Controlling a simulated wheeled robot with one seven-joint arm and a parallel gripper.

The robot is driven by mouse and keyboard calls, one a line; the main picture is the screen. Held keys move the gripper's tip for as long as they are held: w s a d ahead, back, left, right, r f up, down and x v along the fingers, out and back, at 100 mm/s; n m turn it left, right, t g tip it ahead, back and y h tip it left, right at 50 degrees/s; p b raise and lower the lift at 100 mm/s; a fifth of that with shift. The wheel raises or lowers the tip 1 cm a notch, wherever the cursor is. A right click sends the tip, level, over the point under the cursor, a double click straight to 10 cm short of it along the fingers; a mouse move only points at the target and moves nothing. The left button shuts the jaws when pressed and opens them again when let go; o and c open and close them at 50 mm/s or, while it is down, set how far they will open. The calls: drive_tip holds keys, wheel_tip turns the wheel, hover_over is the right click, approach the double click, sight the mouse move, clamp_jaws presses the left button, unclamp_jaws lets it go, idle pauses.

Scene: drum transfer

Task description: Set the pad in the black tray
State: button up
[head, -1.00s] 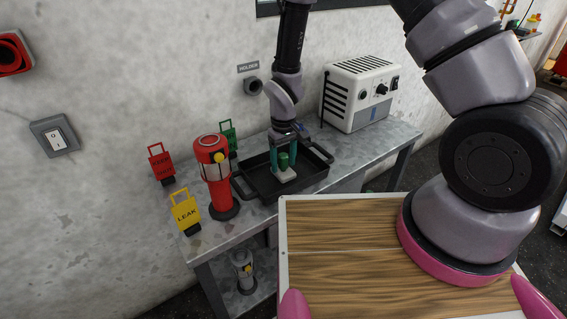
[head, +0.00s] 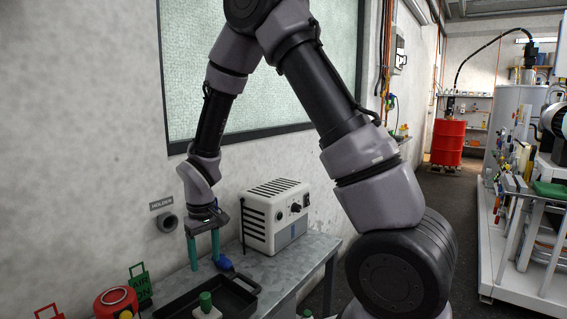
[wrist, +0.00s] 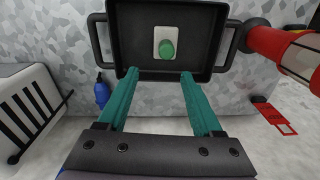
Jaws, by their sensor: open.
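The pad (head: 207,309) is a pale block with a green knob on top. It also shows in the wrist view (wrist: 158,35), lying inside the black tray (wrist: 122,58) with tray floor around it. In the head view the tray (head: 236,290) stands on the bench, and its lower part is cut off by the picture edge. My gripper (head: 204,266) has two teal fingers, apart and empty, raised above the bench behind the tray. In the wrist view my gripper (wrist: 157,74) points at the tray's near wall, clear of the pad.
A white box with a dial (head: 274,216) stands on the bench to the right. A blue object (head: 225,263) lies near the fingers. A red lamp (head: 117,302) and a green tag (head: 140,284) are left of the tray. A wall holder (head: 168,222) sits behind.

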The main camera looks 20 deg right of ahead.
drive_tip(key=s+d+r+m+t+y, duration=0.1)
drive_tip(key=d+r+m, duration=0.1)
drive_tip(key=d+r, duration=0.6)
drive_tip(key=d+r+m+t+y, duration=0.1)
drive_tip(key=d+r+m+t, duration=0.2)
drive_tip(key=r, duration=0.9)
drive_tip(key=s+d+r+m+t, duration=0.2)
drive_tip(key=s+d+r+m, duration=0.2)
drive_tip(key=s+d+r, duration=0.7)
drive_tip(key=shift+s+r+m+t, duration=0.4)
drive_tip(key=shift+s+r, duration=0.3)
drive_tip(key=shift+s, duration=0.25)
